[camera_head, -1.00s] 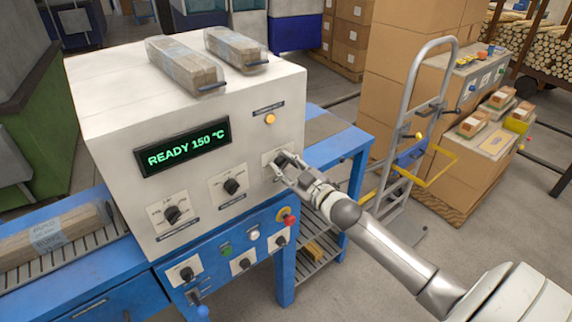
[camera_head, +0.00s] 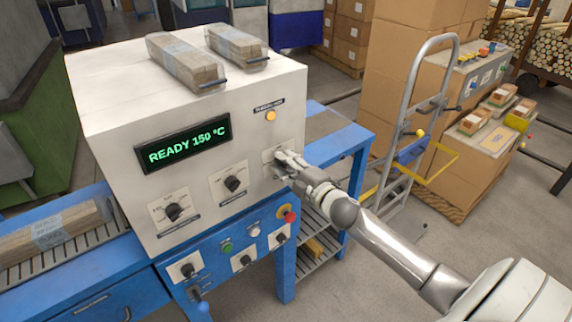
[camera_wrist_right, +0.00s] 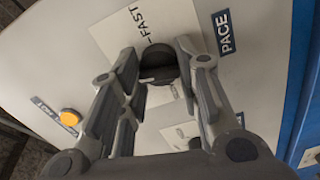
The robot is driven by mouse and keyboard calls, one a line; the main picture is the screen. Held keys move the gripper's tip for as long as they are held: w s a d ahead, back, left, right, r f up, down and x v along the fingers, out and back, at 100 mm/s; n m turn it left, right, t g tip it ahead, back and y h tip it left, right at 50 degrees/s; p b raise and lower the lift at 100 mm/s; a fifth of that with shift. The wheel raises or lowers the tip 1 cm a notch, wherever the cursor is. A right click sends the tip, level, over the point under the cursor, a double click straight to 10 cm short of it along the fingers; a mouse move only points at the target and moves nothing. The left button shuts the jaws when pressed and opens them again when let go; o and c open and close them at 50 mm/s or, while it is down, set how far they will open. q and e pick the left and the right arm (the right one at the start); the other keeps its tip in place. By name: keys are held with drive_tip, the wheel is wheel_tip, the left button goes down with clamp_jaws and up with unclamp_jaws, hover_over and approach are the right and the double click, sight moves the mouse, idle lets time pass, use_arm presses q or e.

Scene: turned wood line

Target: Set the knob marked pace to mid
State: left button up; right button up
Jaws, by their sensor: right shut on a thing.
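The white machine (camera_head: 110,100) has a row of black knobs on its front. My right gripper (camera_head: 284,160) is at the rightmost knob of that row and hides most of it in the head view. In the right wrist view the black knob (camera_wrist_right: 158,65) sits between the two fingers of my right gripper (camera_wrist_right: 157,54), which are shut on it. The blue PACE label (camera_wrist_right: 225,32) is beside its white scale plate. The word FAST (camera_wrist_right: 149,32) shows on the plate. The other scale words are hidden or unreadable, and I cannot tell where the knob points. My left gripper is not in view.
Two similar knobs, the middle one (camera_head: 232,184) and the left one (camera_head: 173,212), are on the same face. A red stop button (camera_head: 290,217) and smaller switches are on the blue panel below. The display (camera_head: 185,145) reads READY 150 °C. A hand truck (camera_head: 408,130) stands to the right.

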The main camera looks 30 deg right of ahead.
drive_tip(key=shift+f+n, duration=0.1)
drive_tip(key=shift+n, duration=1)
drive_tip(key=o, duration=1)
drive_tip(key=shift+s, duration=0.1)
drive_tip(key=s, duration=0.8)
drive_tip(key=s+d, duration=0.1)
drive_tip(key=s, duration=0.2)
drive_tip(key=shift+s, duration=0.4)
